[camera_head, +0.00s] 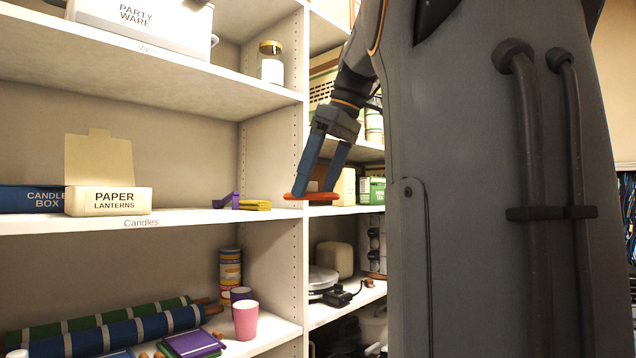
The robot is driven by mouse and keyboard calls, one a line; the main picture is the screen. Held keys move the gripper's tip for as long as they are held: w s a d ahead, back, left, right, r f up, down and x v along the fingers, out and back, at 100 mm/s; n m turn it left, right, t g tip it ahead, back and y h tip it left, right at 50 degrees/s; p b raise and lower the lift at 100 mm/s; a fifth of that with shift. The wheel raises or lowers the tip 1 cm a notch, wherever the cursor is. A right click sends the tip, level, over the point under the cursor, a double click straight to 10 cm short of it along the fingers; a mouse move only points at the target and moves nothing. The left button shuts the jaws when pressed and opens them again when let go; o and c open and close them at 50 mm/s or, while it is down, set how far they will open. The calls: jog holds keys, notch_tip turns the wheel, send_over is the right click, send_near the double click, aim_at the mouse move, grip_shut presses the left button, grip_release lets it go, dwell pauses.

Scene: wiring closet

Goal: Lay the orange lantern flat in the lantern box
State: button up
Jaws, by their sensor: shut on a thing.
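The orange lantern (312,197) is a thin, flat disc-like piece at the front of the middle shelf, by the upright divider. My gripper (318,192) points down from above and is shut on the lantern, which looks about level. I cannot tell whether the lantern touches the shelf. The lantern box (110,201) is a cream box marked "PAPER LANTERNS" on the same shelf to the left, with its lid flap standing up at the back. Its inside is hidden behind the front wall.
A blue candle box (32,199) stands left of the lantern box. A purple piece (228,201) and a yellow folded piece (255,205) lie between the box and my gripper. The upper shelf (170,85) overhangs, and the upright divider (306,120) stands close by my gripper.

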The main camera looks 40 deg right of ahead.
dwell(0.4)
jog(key=w+r+b+x, duration=0.15)
jog(key=b+x, duration=0.35)
jog(key=x, duration=2.7)
jog(key=w+a+f+b, duration=0.2)
jog(key=a+f, duration=0.2)
jog(key=f, duration=0.8)
jog(key=w+a+f+m+b, duration=0.1)
jog(key=a+f+b, duration=0.15)
jog(key=f, duration=0.85)
jog(key=w+a+f+b, duration=0.2)
jog(key=a+f, duration=0.2)
jog(key=f, duration=0.8)
jog(key=a, duration=0.7)
jog(key=shift+f+m, duration=0.25)
jog(key=shift+m, duration=0.05)
